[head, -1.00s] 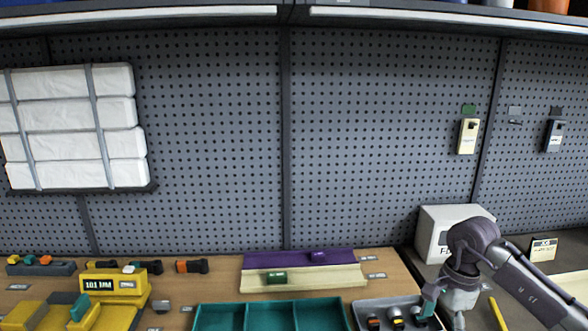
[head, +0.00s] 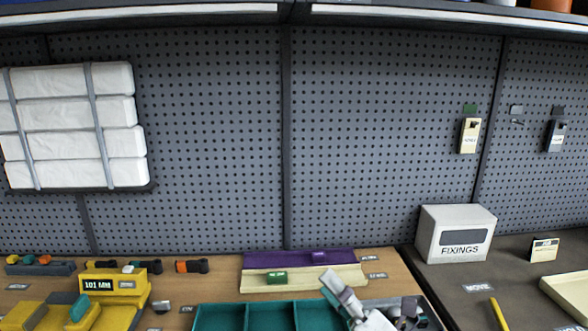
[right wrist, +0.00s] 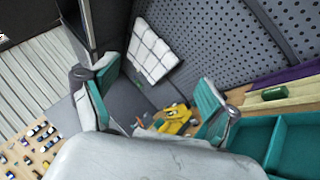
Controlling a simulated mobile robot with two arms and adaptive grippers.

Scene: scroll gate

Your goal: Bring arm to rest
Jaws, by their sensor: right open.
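My right gripper (head: 340,290) is low in the head view, in front of the purple and cream stepped block and at the right end of the teal bin. In the right wrist view its two teal-padded fingers (right wrist: 155,100) stand wide apart with nothing between them. It holds nothing. It partly hides the grey tray at the bench's right end. My left gripper is not in either view.
The teal compartment bin (head: 270,304) is at the bench front. The stepped block (head: 345,276) carries two green and purple pieces. A yellow 101 MM device (head: 115,288) stands left. A white FIXINGS box (head: 455,235) stands right. Pegboard (head: 390,150) closes the back.

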